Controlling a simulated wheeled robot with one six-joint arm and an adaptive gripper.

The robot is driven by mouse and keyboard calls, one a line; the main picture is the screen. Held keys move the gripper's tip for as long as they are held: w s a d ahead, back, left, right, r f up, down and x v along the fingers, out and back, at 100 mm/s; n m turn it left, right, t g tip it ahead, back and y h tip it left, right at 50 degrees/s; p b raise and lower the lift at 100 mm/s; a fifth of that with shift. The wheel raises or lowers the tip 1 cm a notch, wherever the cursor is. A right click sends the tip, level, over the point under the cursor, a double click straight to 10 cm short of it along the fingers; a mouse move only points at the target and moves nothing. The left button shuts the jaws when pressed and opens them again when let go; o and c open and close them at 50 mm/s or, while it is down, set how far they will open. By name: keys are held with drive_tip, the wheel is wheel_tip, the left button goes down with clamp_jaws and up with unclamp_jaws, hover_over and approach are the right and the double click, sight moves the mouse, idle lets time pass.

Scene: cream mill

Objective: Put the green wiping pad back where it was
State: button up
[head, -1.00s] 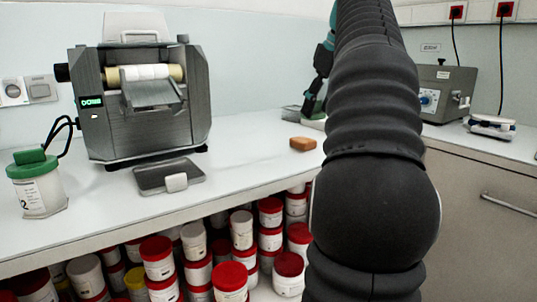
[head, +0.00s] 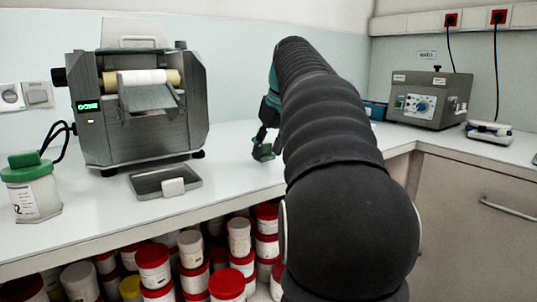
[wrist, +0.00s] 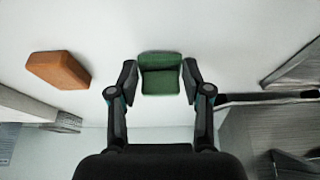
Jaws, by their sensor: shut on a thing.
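The green wiping pad (wrist: 160,75) sits between the two fingers of my gripper (wrist: 160,82) in the wrist view, and the fingers are shut on it at both sides. In the head view my gripper (head: 264,148) is low over the white bench, right of the roller mill, with a bit of green pad (head: 262,153) at its tips. I cannot tell if the pad touches the bench. My arm covers the bench to the right of it.
An orange-brown block (wrist: 58,70) lies left of the pad in the wrist view. The roller mill (head: 140,115) and a grey tray (head: 150,182) stand left, beside a green-lidded jar (head: 32,190). A grey control box (head: 430,98) stands far right. Tubs fill the shelf below.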

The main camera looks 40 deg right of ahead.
drive_tip(key=shift+f, duration=0.35)
drive_tip(key=shift+f, duration=0.1)
drive_tip(key=o, duration=1)
drive_tip(key=p+v, duration=0.1)
drive_tip(key=v, duration=1.1)
drive_tip(key=shift+s, duration=0.1)
